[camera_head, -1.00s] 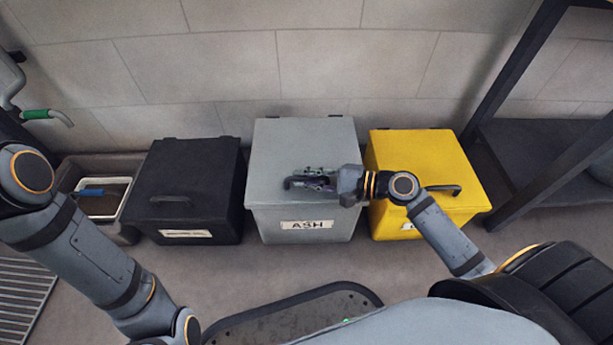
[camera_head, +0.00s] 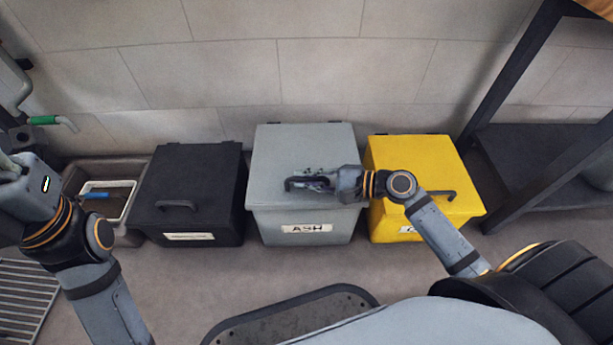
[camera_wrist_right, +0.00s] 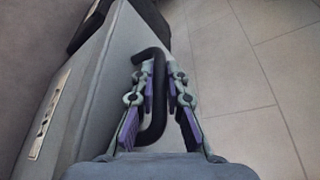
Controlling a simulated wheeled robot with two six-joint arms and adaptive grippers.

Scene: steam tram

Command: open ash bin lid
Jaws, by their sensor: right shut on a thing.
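The grey ash bin (camera_head: 305,228), with an ASH label on its front, stands on the floor between a black bin and a yellow bin. Its grey lid (camera_head: 305,150) looks down, with no clear gap at the rim. My right gripper (camera_head: 305,183) is over the front part of the lid, shut on the dark lid handle (camera_head: 291,184). In the right wrist view the black bar handle (camera_wrist_right: 158,105) runs between the two fingers (camera_wrist_right: 160,92). My left arm is at the left edge; its fingers do not show clearly.
The black bin (camera_head: 195,220) stands close on the left and the yellow bin (camera_head: 420,168) close on the right. A tray (camera_head: 122,170) with a blue-handled tool is further left. A dark rack (camera_head: 520,140) is at right. The wall is behind the bins.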

